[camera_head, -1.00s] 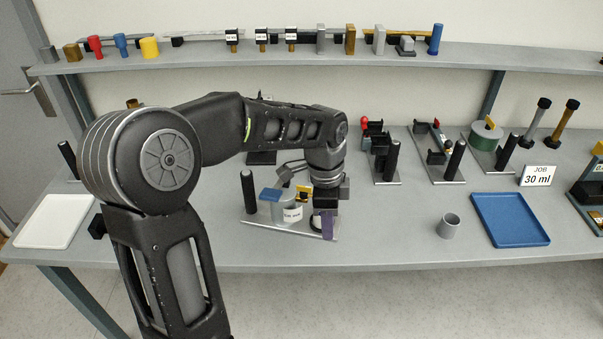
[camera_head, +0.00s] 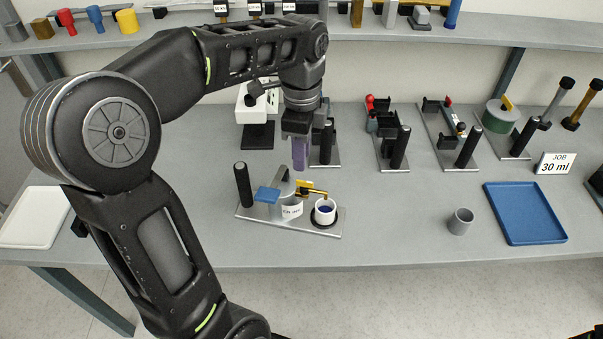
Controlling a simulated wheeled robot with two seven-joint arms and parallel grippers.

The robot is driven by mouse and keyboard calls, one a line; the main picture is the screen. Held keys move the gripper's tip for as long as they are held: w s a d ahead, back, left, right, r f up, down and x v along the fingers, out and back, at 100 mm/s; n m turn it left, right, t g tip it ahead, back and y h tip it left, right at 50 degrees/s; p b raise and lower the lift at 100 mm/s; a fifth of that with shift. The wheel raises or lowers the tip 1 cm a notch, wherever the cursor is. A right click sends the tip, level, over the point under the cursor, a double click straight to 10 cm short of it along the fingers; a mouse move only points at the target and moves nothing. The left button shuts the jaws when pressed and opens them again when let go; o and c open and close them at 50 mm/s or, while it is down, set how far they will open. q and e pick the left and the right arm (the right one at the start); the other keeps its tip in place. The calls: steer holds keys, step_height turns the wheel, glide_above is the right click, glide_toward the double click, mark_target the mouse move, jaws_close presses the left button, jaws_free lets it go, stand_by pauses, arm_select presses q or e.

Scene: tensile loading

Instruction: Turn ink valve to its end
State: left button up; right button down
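The ink station is a grey base plate (camera_head: 262,216) on the near bench, with a black post at its left. It carries a grey container with a white label (camera_head: 291,211) and a blue flap (camera_head: 267,195). A yellow valve handle (camera_head: 305,184) sits on a spout to the container's right. A white cup (camera_head: 325,211) with dark blue inside stands under the spout's end. My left gripper (camera_head: 299,155) hangs above and behind the valve, apart from it, with a purple piece at its tip. Whether its fingers are parted is unclear. My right gripper does not show.
Other stations with black posts (camera_head: 399,147) stand behind, to the right. A grey cup (camera_head: 461,221), a blue tray (camera_head: 524,213) and a "30 ml" sign (camera_head: 555,163) are at right. A white tray (camera_head: 33,218) lies at left. Bench is clear between station and grey cup.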

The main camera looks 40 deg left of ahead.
mark_target(302, 181)
arm_select(q)
step_height(302, 181, down, 7)
steer(key=shift+f+p, duration=0.15)
steer(key=shift+p, duration=0.35)
jaws_close()
stand_by(0.4)
